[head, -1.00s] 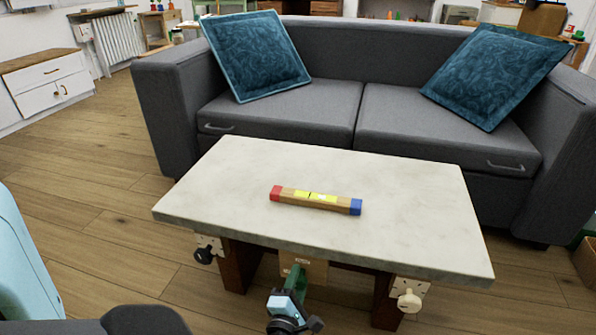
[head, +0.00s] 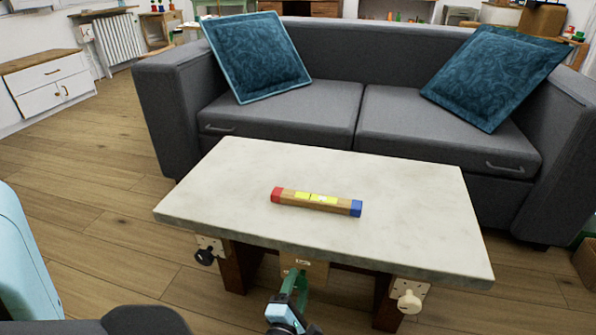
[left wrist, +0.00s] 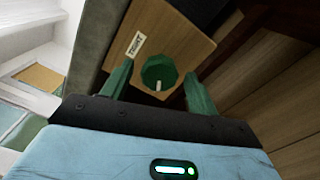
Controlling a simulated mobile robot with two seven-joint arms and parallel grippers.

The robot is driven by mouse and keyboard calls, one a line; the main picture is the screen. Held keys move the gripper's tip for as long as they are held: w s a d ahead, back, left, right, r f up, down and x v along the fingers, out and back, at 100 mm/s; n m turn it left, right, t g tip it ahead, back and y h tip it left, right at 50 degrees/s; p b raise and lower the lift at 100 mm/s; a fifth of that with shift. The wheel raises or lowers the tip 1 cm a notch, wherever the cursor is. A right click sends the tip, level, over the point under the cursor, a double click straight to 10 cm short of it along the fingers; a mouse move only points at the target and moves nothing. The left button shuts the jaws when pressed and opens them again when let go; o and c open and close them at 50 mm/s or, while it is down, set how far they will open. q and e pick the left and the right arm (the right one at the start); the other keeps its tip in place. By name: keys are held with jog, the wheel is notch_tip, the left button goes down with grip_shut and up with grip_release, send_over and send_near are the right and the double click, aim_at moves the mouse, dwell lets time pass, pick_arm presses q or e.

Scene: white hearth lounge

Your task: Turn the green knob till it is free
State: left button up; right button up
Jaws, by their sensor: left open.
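The green knob (left wrist: 158,72) is a round disc with a pale mark on it, on a wooden panel (left wrist: 178,30) with a small white label. It shows in the left wrist view; in the head view I cannot make it out behind my gripper. My left gripper (left wrist: 159,76) is open, its two green fingers on either side of the knob, with gaps visible. In the head view my left gripper (head: 295,280) is in front of the panel (head: 304,265) under the table's front edge. My right gripper is not in view.
The pale stone-topped table (head: 400,200) carries a wooden bar (head: 316,201) with red and blue ends. A black knob (head: 204,256) and a cream knob (head: 408,301) sit below its front edge. A grey sofa (head: 330,60) stands behind.

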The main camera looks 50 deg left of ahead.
aim_at(297, 287)
pick_arm(q)
jog(key=p+v, duration=0.1)
jog(key=v, duration=0.4)
jog(key=shift+s, duration=0.15)
jog(key=shift+s+d, duration=0.3)
jog(key=shift+s, duration=0.15)
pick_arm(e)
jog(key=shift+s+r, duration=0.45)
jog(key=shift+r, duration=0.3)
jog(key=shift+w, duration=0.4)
